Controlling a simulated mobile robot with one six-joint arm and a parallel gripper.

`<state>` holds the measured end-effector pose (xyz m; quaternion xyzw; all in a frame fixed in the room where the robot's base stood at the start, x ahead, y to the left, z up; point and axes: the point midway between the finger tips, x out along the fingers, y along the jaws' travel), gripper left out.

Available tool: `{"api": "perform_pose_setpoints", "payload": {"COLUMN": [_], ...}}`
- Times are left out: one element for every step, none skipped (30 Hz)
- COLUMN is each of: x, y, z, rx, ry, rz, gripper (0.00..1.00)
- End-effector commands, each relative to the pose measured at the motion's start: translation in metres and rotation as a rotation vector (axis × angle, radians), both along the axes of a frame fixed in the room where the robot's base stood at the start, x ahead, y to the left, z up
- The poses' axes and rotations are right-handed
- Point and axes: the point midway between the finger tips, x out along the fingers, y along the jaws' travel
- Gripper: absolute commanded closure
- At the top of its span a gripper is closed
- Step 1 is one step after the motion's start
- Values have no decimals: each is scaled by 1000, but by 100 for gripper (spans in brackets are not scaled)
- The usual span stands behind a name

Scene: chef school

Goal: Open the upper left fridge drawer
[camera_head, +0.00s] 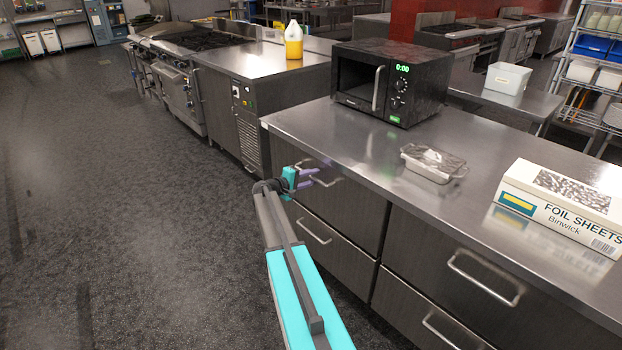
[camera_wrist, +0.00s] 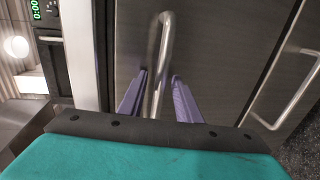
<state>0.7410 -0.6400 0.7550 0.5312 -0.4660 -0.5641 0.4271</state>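The upper left fridge drawer (camera_head: 358,196) is the dark steel front under the counter's left end; it looks closed. Its bar handle (camera_head: 329,183) is partly hidden by my gripper (camera_head: 309,178) in the head view. In the wrist view the metal handle (camera_wrist: 165,40) runs between the two purple fingers of my gripper (camera_wrist: 160,78). The fingers stand apart, one on each side of the handle, with a small gap showing on each side. My gripper is open around the handle; whether a finger touches it is hard to tell.
A lower left drawer with its handle (camera_head: 314,231) sits below, and more drawers are to the right. The counter (camera_head: 325,128) carries a microwave (camera_head: 392,80), a foil-covered tray (camera_head: 433,162) and a foil sheets box (camera_head: 560,205). The floor (camera_head: 130,200) at left is clear.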

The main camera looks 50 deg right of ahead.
Motion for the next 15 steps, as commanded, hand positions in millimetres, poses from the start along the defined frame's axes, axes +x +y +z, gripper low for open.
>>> {"api": "perform_pose_setpoints", "payload": {"x": [0,0,0,0,0,0,0,0,0,0,0,0,0,0,0], "y": [0,0,0,0,0,0,0,0,0,0,0,0,0,0,0], "z": [0,0,0,0,0,0,0,0,0,0,0,0,0,0,0], "rx": [0,0,0,0,0,0,0,0,0,0,0,0,0,0,0], "ry": [0,0,0,0,0,0,0,0,0,0,0,0,0,0,0], "rz": [0,0,0,0,0,0,0,0,0,0,0,-1,-1,-1,-1], "gripper": [69,69,69,69,69,74,79,84,91,96,100,100,100,100,100]}}
